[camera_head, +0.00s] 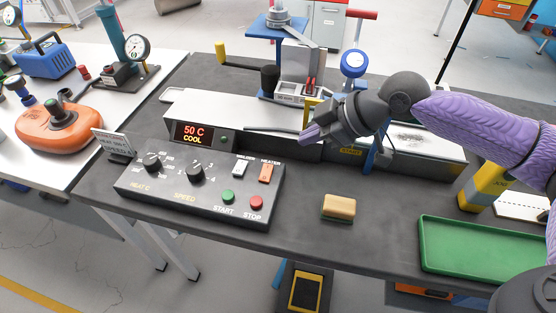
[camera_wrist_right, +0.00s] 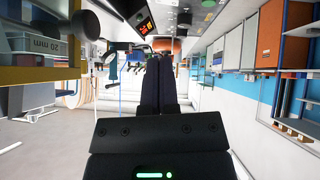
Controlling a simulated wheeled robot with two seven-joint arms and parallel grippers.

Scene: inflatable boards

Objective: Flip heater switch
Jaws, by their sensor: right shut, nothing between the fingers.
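The orange heater switch (camera_head: 266,173) is a rocker at the upper right of the dark control panel (camera_head: 188,209), under the label HEATER. A white rocker switch (camera_head: 240,167) sits just left of it. My right gripper (camera_head: 305,137) is in the air above and to the right of the heater switch, apart from it, its fingers pointing left. Its fingers are closed together and empty, as the right wrist view also shows (camera_wrist_right: 160,85). My left gripper is not in view.
The panel also carries two black knobs (camera_head: 195,172), a green START button (camera_head: 228,196) and a red STOP button (camera_head: 256,202). A display (camera_head: 193,135) reads 50 C COOL. A yellow sponge (camera_head: 339,207) and a green tray (camera_head: 470,248) lie to the right on the dark bench.

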